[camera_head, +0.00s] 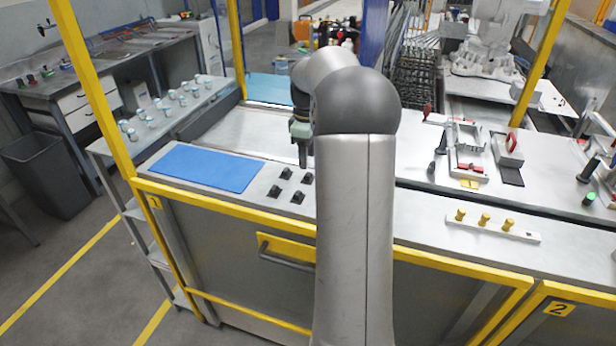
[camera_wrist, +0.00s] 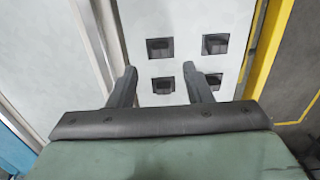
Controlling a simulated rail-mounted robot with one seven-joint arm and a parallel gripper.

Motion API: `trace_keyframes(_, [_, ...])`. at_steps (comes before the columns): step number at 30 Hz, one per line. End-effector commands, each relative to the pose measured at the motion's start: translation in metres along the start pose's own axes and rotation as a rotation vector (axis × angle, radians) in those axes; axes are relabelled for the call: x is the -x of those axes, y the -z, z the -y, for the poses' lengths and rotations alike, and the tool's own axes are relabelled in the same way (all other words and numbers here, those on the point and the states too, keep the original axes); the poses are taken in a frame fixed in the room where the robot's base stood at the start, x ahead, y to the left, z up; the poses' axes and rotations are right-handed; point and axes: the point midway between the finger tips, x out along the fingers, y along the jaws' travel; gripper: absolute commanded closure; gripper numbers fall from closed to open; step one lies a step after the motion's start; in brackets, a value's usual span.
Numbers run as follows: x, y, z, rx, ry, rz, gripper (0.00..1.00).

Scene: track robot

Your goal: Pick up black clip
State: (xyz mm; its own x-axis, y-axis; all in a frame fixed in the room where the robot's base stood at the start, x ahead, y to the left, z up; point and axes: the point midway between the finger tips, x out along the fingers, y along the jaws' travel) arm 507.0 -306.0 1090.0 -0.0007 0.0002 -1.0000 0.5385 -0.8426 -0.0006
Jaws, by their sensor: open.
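Several black clips sit in a small two-by-two group on the grey worktop (camera_head: 221,201), right of a blue mat (camera_head: 207,168). In the head view one clip (camera_head: 286,173) is at the back left of the group and another (camera_head: 274,191) at the front left. In the wrist view the clips show as dark squares, one (camera_wrist: 160,48) at upper left and one (camera_wrist: 215,44) at upper right. My gripper (camera_wrist: 160,77) is open and empty, its two fingers pointing toward the group. A lower clip (camera_wrist: 163,85) appears between the fingers. I cannot tell the height above it.
A white strip with yellow pegs (camera_head: 484,219) lies on the right worktop. A clamp fixture with red parts (camera_head: 466,165) stands behind it. Yellow frame posts (camera_head: 92,85) and a front rail bound the bench. My arm hides the middle.

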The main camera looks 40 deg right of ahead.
Motion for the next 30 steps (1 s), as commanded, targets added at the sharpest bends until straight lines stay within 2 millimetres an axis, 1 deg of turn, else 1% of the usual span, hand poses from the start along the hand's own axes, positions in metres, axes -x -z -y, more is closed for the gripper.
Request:
trace_keyframes(2, [-0.003, 0.0, 0.0, 0.0, 0.0, 0.0, 0.55])
trace_keyframes(5, [-0.013, -0.001, 0.001, -0.001, 0.002, 0.001, 0.55])
trace_keyframes(9, [-0.036, -0.003, 0.001, -0.002, 0.004, 0.001, 0.55])
trace_keyframes(12, [-0.048, -0.002, 0.001, -0.002, 0.002, 0.0, 0.55])
trace_keyframes(15, [-0.053, -0.002, 0.001, -0.002, 0.0, 0.0, 0.55])
trace_keyframes(21, [-0.054, -0.002, 0.001, -0.002, -0.001, -0.001, 0.55])
trace_keyframes(23, [-0.054, -0.002, 0.001, -0.001, -0.001, -0.001, 0.71])
trace_keyframes(24, [-0.054, -0.002, 0.001, -0.001, -0.001, -0.001, 0.82])
trace_keyframes(26, [-0.054, -0.002, 0.001, -0.001, -0.001, -0.001, 0.99])
trace_keyframes(30, [-0.054, -0.002, 0.001, -0.001, -0.001, -0.001, 1.0])
